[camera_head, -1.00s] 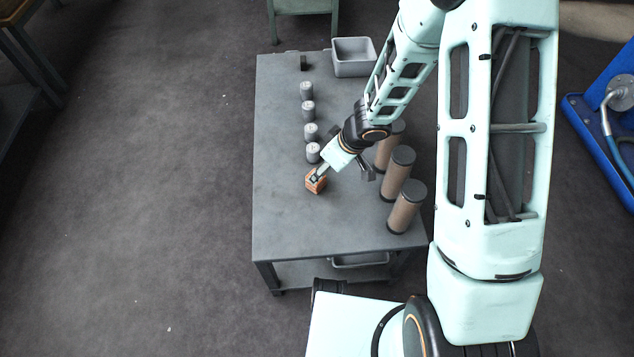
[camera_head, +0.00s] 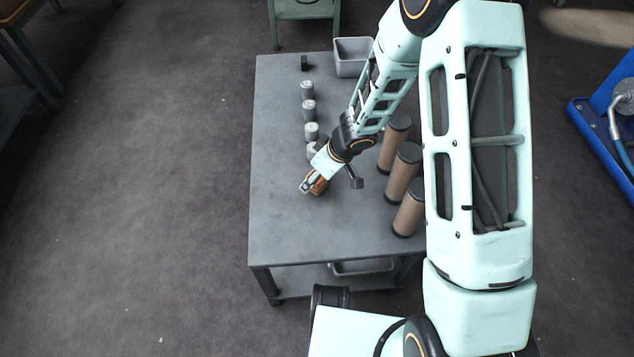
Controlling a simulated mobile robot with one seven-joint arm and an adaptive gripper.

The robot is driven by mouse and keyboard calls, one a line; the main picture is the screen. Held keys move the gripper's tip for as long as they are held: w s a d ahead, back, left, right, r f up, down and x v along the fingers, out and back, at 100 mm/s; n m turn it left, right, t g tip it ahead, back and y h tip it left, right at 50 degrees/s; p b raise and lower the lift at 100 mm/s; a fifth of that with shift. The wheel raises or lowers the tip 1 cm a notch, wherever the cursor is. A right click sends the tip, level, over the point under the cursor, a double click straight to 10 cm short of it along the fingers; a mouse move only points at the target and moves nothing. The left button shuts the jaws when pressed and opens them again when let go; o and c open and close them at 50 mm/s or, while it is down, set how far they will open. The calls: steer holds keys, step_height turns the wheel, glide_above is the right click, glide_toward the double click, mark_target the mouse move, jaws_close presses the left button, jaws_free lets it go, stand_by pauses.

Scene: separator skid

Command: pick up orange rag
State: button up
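The fingers show at the rag's left side. They are too small in the picture to tell whether they are open or shut, or whether they touch the rag.
The grey table (camera_head: 280,220) holds a row of several grey canisters (camera_head: 309,109), a small black block (camera_head: 304,63), a grey bin (camera_head: 352,57) and brown cylinders (camera_head: 399,172) at the right. The table's left and front parts are clear. A blue frame (camera_head: 600,140) stands far right.

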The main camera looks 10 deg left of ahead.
steer(key=shift+c, duration=0.4)
steer(key=c, duration=1.3)
steer(key=shift+r, duration=0.2)
step_height(320, 180, up, 28)
steer(key=p, duration=2.4)
steer(key=shift+f, duration=0.15)
